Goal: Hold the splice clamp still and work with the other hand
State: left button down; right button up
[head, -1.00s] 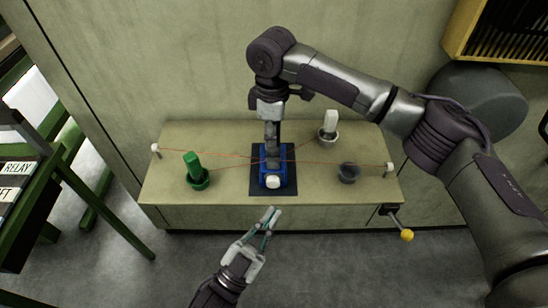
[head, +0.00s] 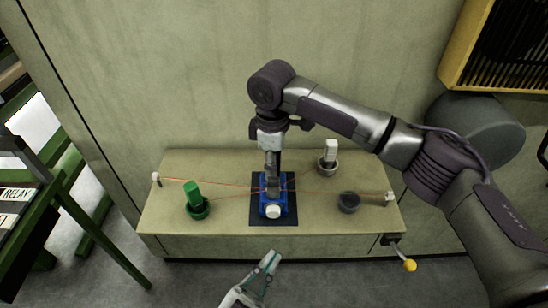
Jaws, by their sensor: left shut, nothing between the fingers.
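The blue splice clamp (head: 287,209) sits on a dark mat (head: 259,219) in the middle of the bench, with a white round knob (head: 272,212) at its front. Thin orange strands (head: 225,188) run to it from both sides. My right gripper (head: 272,188) points down at the clamp from above. Its fingers overlap the clamp, and their grip is hidden from this angle. My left gripper (head: 270,259) is shut and empty in front of the bench, apart from the clamp, at the lower edge of the head view.
On the bench (head: 330,228) stand a green peg (head: 192,192) in a green cup, a white block (head: 330,150) in a grey cup, and a dark cup (head: 349,203). Small posts (head: 156,179) stand at both ends. A yellow-knobbed crank (head: 409,265) juts out at front right.

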jog(key=o, duration=0.5)
jog(key=shift+c, duration=0.2)
